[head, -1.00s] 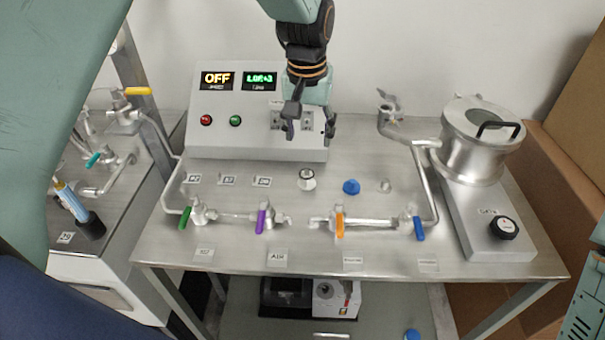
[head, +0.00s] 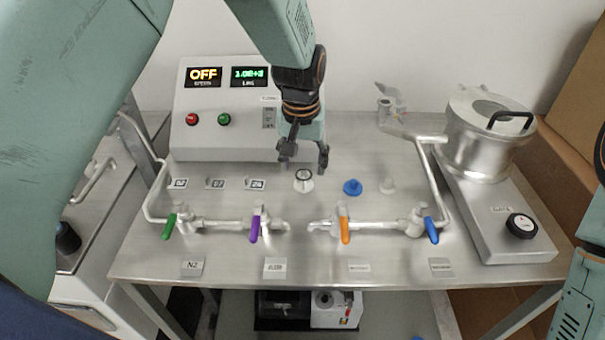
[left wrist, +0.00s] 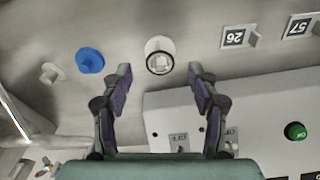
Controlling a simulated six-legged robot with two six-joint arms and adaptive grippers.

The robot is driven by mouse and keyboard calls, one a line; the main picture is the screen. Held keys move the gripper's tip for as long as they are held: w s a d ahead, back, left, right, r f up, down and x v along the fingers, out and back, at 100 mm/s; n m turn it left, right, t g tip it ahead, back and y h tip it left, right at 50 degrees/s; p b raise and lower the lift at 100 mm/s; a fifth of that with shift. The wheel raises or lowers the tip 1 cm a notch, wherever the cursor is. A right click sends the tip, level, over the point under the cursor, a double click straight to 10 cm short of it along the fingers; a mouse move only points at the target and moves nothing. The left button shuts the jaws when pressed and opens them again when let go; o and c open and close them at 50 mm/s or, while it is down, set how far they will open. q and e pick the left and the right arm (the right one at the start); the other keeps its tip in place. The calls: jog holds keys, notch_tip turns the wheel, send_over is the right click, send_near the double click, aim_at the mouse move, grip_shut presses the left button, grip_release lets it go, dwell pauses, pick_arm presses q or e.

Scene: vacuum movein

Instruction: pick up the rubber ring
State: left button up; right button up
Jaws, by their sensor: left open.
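A small round piece with a dark ring around a pale centre, which looks like the rubber ring (head: 304,176), sits on a white base on the metal table. It also shows in the left wrist view (left wrist: 159,57), just beyond and between the fingertips. My left gripper (head: 305,160) is open and empty, pointing down just behind and above the ring in the head view. Its two fingers (left wrist: 160,74) are spread in the left wrist view, with nothing between them. I cannot tell the exact height gap. My right gripper is not in view.
A blue cap (head: 352,187) and a pale fitting (head: 387,186) stand to the right. Pipes with coloured valve handles (head: 255,229) run in front. A control box (head: 225,140) stands behind, and a metal pot (head: 485,135) is at right. Small number tags (head: 216,184) stand left.

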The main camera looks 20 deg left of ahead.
pick_arm(q)
jog(key=shift+w+f, duration=0.25)
jog(key=shift+f, duration=0.6)
jog(key=shift+s, duration=0.1)
jog(key=shift+s+r, duration=0.1)
jog(key=shift+w+f, duration=0.2)
jog(key=shift+f, duration=0.05)
jog(key=shift+s, duration=0.15)
jog(key=c, duration=0.8)
